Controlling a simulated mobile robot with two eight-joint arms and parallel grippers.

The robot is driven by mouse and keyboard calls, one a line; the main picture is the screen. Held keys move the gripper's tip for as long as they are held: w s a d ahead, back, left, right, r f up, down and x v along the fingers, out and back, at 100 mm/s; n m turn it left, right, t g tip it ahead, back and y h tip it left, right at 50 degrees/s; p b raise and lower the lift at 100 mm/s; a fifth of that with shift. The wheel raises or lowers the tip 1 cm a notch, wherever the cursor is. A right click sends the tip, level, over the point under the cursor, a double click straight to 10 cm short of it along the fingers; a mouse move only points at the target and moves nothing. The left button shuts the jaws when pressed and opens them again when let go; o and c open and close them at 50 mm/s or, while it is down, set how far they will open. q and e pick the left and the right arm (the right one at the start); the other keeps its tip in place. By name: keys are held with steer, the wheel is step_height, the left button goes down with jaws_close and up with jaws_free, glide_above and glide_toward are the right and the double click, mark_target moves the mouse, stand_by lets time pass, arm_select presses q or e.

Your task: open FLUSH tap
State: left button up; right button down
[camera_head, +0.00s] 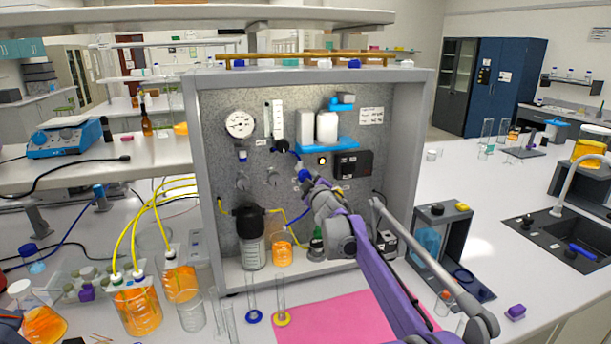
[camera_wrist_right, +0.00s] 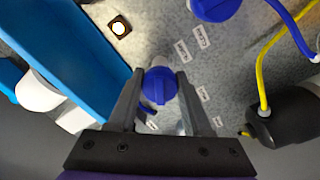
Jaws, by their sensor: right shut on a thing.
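A blue tap knob (camera_wrist_right: 160,86) sits on the grey speckled panel of the rig, between the two fingers of my right gripper (camera_wrist_right: 160,100). The gripper is shut on this knob. In the head view my right gripper (camera_head: 308,185) reaches the middle of the panel and largely covers the tap. A second blue knob (camera_wrist_right: 215,6) shows at the top of the wrist view, apart from the fingers. Small white labels lie beside the knobs, too small to read, so I cannot tell which is marked FLUSH. My left gripper is not in view.
A blue shelf (camera_head: 328,145) with white bottles juts from the panel near the gripper. A round gauge (camera_head: 240,124) and a black box (camera_head: 353,164) are also on it. Yellow tubes run left to orange-filled beakers (camera_head: 138,310). A pink mat (camera_head: 330,320) lies in front.

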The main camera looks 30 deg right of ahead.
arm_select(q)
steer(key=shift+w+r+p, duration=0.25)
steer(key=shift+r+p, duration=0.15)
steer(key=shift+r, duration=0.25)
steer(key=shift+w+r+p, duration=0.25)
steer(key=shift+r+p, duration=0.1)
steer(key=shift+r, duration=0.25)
arm_select(e)
steer(key=n, duration=0.5)
steer(key=shift+r+n, duration=0.1)
steer(key=shift+n, duration=0.3)
steer(key=shift+c, duration=1.7)
jaws_free()
steer(key=shift+s, duration=0.15)
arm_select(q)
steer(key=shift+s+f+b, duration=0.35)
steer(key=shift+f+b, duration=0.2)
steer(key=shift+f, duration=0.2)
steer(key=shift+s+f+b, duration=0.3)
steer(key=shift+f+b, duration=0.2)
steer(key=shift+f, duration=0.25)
arm_select(e)
steer(key=v, duration=1)
steer(key=shift+s, duration=0.3)
